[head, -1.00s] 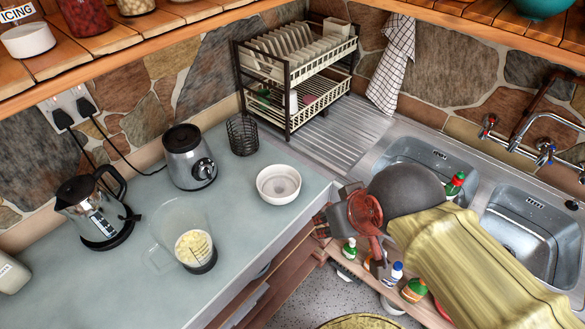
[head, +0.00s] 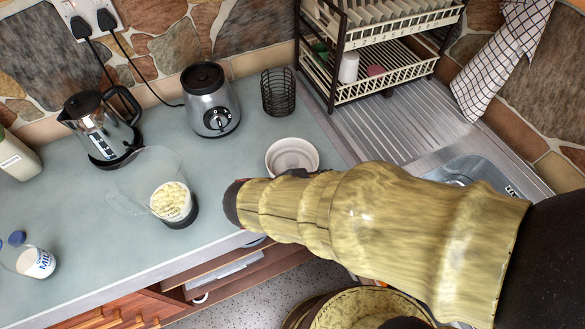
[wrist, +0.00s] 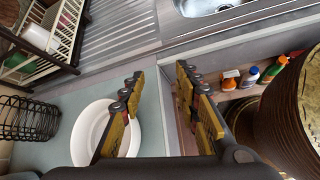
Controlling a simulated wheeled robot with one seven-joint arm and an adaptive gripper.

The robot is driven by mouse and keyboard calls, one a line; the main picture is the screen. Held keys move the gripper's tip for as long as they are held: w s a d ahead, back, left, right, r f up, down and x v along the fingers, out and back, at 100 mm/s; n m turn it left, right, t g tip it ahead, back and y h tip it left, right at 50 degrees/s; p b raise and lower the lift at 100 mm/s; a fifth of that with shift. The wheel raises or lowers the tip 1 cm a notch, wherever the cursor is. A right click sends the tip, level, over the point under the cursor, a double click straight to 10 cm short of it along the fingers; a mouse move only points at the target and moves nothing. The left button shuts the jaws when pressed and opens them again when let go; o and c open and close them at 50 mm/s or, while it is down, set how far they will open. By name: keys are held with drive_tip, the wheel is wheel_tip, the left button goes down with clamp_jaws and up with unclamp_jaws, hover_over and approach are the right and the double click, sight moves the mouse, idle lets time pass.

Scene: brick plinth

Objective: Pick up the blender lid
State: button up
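A shallow white round piece (head: 292,155) with a raised rim lies on the grey counter; I cannot tell whether it is the blender lid or a dish. It also shows in the wrist view (wrist: 88,130), partly behind the left finger. My gripper (wrist: 160,76) is open and empty, its fingers to the right of and above the white piece. In the head view my arm hides the gripper. The blender base (head: 210,100), silver with a black top, stands at the back of the counter. The clear blender jug (head: 150,180) holds pale chunks.
A black wire holder (head: 278,92) and a dish rack (head: 385,85) stand behind the white piece. A kettle (head: 103,130) and a milk bottle (head: 37,262) are at left. The sink (head: 470,170) is at right. Bottles (wrist: 250,76) stand on a low shelf.

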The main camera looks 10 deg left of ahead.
sight(293, 164)
drive_tip(key=a+f+n+t, duration=0.1)
drive_tip(key=a+n, duration=0.1)
drive_tip(key=a, duration=0.1)
drive_tip(key=a+f+n+t+y+b, duration=0.1)
drive_tip(key=a+n+t, duration=0.1)
drive_tip(key=a, duration=0.2)
drive_tip(key=a+f+n+t, duration=0.1)
drive_tip(key=a+f+n, duration=0.1)
drive_tip(key=a+n, duration=0.1)
drive_tip(key=shift+s+a+f+t, duration=0.1)
drive_tip(key=shift+a+t, duration=0.1)
drive_tip(key=shift+t, duration=0.1)
drive_tip(key=shift+w+f+b, duration=0.15)
drive_tip(key=shift+w+b, duration=0.05)
drive_tip(key=shift+b, duration=0.1)
drive_tip(key=b+x, duration=0.2)
drive_tip(key=x, duration=0.5)
drive_tip(key=shift+w, duration=0.2)
drive_tip(key=c, duration=0.8)
clamp_jaws()
